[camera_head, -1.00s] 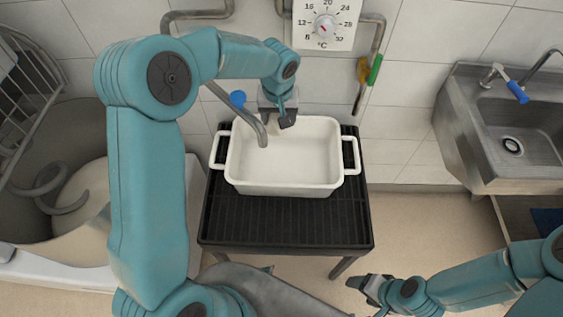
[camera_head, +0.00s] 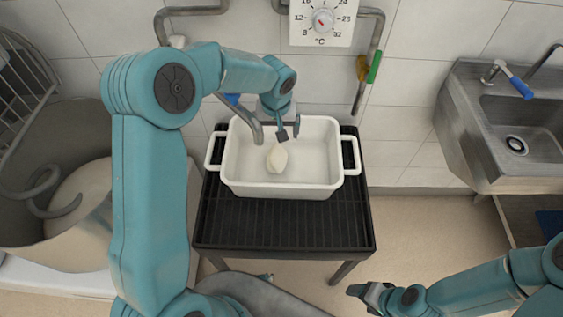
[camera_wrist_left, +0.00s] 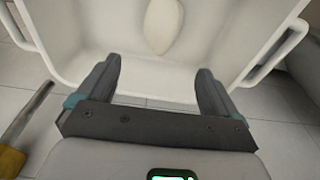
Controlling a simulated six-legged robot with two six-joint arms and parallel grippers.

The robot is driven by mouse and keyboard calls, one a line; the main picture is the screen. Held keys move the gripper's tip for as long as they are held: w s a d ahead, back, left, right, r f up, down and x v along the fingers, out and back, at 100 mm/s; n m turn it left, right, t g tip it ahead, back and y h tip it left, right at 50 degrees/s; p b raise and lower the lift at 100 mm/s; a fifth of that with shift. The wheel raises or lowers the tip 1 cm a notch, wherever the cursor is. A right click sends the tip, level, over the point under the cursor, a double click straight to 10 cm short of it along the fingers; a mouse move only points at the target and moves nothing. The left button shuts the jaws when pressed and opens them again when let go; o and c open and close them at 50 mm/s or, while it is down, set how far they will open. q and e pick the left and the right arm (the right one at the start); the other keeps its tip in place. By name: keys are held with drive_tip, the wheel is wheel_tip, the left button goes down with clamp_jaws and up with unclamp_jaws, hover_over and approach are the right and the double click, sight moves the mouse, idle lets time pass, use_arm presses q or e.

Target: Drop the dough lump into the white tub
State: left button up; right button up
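The white tub (camera_head: 335,160) has a handle at each end and stands on a black slatted table. The pale dough lump (camera_head: 277,158) is inside the tub, left of its middle; in the left wrist view the dough lump (camera_wrist_left: 163,24) lies beyond my fingers, apart from them. My left gripper (camera_head: 288,130) is over the back of the tub. Its fingers (camera_wrist_left: 156,90) are spread with nothing between them. My right gripper (camera_head: 366,293) is low at the front right, away from the tub, and its fingers are too small to judge.
The black table (camera_head: 285,222) has bare slats in front of the tub. A metal sink (camera_head: 520,120) stands at the right. A large mixer bowl (camera_head: 50,190) with a hook is at the left.

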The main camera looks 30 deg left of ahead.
use_arm(q)
wheel_tip(320, 180, up, 16)
drive_tip(key=s+d, duration=0.1)
drive_tip(key=s, duration=0.1)
drive_tip(key=shift+p, duration=0.4)
drive_tip(key=shift+s, duration=0.15)
